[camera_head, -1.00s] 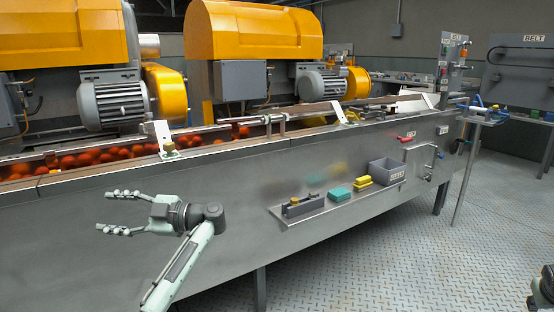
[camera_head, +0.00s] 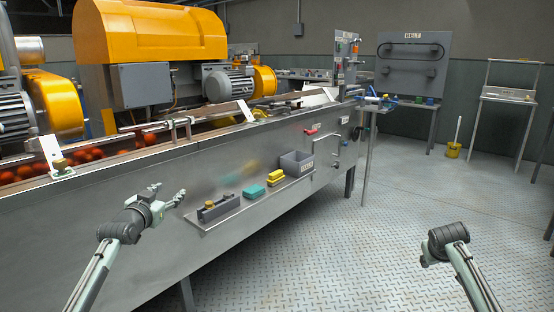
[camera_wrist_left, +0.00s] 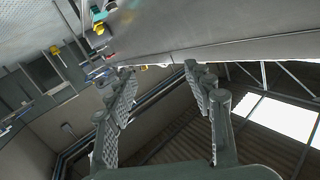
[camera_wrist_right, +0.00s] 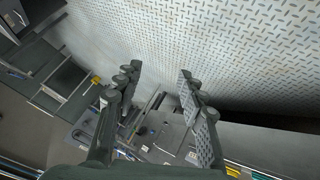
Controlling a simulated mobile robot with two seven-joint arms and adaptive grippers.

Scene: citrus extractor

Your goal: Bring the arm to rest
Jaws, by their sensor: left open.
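My left gripper (camera_head: 168,192) is in front of the steel side of the long conveyor machine (camera_head: 110,225), left of its small shelf. Its fingers are apart and empty, and in the left wrist view (camera_wrist_left: 158,70) nothing is between them. My right arm (camera_head: 448,240) shows at the lower right of the head view, over the open floor; its fingers are hidden there. In the right wrist view the right gripper's fingers (camera_wrist_right: 158,72) are apart with nothing between them.
The shelf (camera_head: 235,212) holds a grey block fixture (camera_head: 219,208), a teal block (camera_head: 253,191), yellow blocks (camera_head: 276,177) and a grey bin (camera_head: 296,163).

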